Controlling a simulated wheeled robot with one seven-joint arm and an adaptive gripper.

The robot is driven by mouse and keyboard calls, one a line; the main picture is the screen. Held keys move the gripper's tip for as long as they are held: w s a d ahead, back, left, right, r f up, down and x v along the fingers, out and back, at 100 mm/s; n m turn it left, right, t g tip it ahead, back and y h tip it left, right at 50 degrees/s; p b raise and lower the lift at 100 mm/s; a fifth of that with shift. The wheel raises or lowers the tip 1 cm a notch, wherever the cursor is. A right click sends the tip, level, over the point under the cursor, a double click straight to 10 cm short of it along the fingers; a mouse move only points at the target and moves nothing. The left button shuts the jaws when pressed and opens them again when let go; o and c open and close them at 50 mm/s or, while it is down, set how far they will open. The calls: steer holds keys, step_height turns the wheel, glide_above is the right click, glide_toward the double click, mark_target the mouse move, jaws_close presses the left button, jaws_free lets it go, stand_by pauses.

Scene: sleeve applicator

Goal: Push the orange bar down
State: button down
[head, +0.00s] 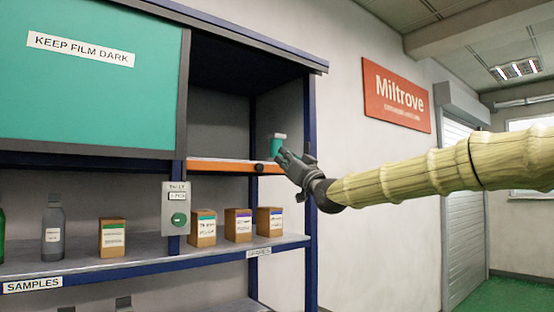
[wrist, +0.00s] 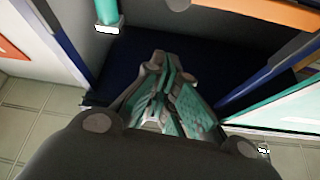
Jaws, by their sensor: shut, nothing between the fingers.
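The orange bar (head: 218,166) runs level along the front lower edge of the open upper bay in the head view, with a dark round knob (head: 259,168) near its right end. Orange also shows at the top right of the wrist view (wrist: 272,11). My gripper (head: 281,154) is shut and empty near the bar's right end, its fingertips about level with or slightly above it. I cannot tell whether it touches the bar. In the wrist view the closed fingers (wrist: 163,75) point into the bay, apart from the orange strip.
A teal container with a white cap (head: 278,144) stands just behind my fingertips. A teal panel (head: 90,85) covers the bay's left. Blue posts (head: 311,200) frame the bay.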

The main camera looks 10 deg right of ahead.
steer(key=shift+v, duration=0.9)
